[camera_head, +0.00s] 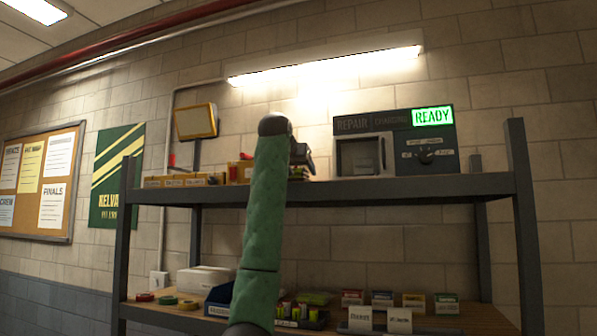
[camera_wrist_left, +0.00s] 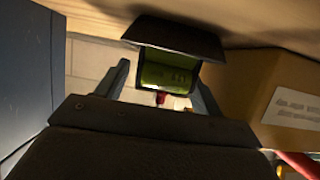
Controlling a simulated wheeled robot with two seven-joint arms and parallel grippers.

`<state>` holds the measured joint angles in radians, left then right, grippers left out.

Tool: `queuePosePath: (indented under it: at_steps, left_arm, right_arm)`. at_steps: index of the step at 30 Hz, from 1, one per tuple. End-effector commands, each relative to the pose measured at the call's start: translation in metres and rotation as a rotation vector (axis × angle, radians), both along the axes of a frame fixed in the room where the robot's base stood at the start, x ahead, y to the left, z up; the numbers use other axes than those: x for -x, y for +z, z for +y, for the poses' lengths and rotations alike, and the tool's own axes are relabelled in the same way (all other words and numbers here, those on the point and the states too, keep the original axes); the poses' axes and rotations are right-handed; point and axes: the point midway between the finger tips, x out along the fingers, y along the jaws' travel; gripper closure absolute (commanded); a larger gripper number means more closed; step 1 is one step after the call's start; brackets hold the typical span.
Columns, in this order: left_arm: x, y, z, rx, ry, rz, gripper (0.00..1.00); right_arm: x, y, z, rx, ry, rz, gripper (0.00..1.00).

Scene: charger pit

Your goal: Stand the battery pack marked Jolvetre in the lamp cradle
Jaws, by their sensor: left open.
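My left gripper (camera_head: 301,158) is at the upper shelf, partly hidden behind my raised green-sleeved arm. In the left wrist view its two fingers (camera_wrist_left: 160,74) are apart, with a green block-like thing (camera_wrist_left: 168,70) showing between or just beyond them. That thing meets a dark, flared piece (camera_wrist_left: 176,38) against the wooden surface; I cannot tell whether this is a battery pack in a cradle. No Jolvetre mark is readable. Several small coloured packs, among them a green one (camera_head: 446,303), stand on the lower shelf. My right gripper is not in view.
The charging unit (camera_head: 425,157) with a lit READY sign stands right on the upper shelf (camera_head: 400,190). Yellow bins (camera_head: 180,180) line its left part. In the left wrist view a brown labelled box (camera_wrist_left: 260,85) is close on the right and a dark blue-grey panel (camera_wrist_left: 28,70) on the left.

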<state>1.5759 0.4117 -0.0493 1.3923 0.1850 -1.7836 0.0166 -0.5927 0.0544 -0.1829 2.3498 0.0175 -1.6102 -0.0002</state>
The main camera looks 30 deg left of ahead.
Motion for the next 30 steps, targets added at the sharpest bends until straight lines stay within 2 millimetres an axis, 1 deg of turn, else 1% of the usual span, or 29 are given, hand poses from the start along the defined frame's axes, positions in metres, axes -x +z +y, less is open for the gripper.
queuePosePath:
  at_steps: [5,6,8,10,13,18,24,30]
  left_arm:
    - [0.000,0.002,0.000,0.000,0.000,0.000,0.33]
    - [0.002,0.002,-0.001,0.000,0.000,-0.001,0.33]
    - [0.007,0.004,-0.002,0.000,0.000,-0.001,0.33]
    - [0.015,0.007,-0.004,-0.001,0.000,-0.003,0.33]
    - [0.029,0.012,-0.007,-0.001,0.000,-0.003,0.33]
    - [0.060,0.025,-0.014,-0.001,0.000,-0.004,0.33]
    - [0.090,0.038,-0.021,0.000,0.000,-0.002,0.33]
    - [0.105,0.046,-0.025,0.000,0.000,-0.001,0.33]
  right_arm:
    - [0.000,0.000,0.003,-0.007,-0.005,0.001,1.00]
    - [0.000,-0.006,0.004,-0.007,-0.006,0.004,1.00]
    - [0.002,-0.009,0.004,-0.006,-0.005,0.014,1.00]
    - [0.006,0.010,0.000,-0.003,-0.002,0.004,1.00]
    - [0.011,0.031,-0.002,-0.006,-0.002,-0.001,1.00]
    - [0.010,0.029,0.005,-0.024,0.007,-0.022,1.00]
    - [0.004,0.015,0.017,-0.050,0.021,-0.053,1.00]
    - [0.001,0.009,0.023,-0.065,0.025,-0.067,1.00]
